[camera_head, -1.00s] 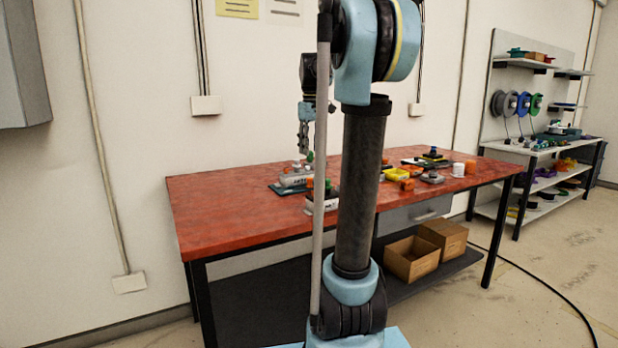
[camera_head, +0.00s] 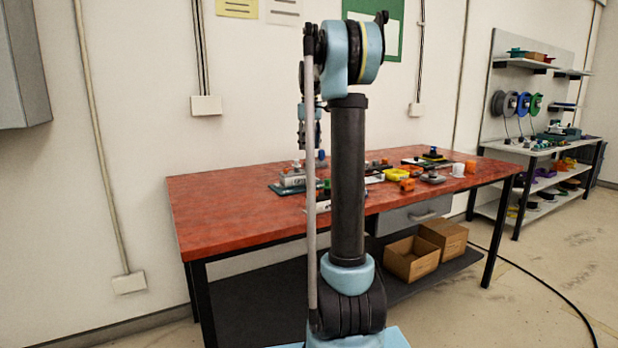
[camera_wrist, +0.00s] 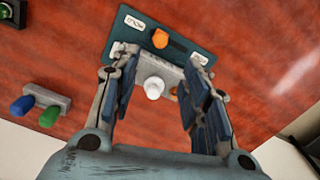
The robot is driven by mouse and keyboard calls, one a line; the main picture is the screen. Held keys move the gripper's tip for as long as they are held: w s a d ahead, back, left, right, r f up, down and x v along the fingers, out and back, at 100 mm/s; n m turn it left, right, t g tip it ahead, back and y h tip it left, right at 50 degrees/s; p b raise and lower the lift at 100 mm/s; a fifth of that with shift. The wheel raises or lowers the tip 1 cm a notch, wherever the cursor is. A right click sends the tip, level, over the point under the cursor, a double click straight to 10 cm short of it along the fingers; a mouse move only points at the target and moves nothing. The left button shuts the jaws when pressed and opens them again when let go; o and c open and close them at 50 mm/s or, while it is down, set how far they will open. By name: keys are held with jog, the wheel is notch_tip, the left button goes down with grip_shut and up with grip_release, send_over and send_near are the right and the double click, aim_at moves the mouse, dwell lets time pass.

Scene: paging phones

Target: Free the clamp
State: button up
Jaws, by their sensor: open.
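A dark teal base plate (camera_wrist: 180,32) lies on the red table and carries a grey block with an orange knob (camera_wrist: 160,38) and a white round-topped knob (camera_wrist: 153,88). This looks like the clamp fixture, but I cannot tell which part is the clamp. My gripper (camera_wrist: 160,65) is open, with one finger on each side of the grey block and white knob; contact cannot be told.
A grey block with blue and green knobs (camera_wrist: 45,105) lies left of the gripper. A dark piece with a green button (camera_wrist: 12,12) is at the upper left. Yellow and orange parts (camera_head: 398,174) lie farther right. The table's front left (camera_head: 215,215) is clear.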

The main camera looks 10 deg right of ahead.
aim_at(310, 182)
notch_tip(310, 182, down, 13)
dwell(0.4)
grip_shut()
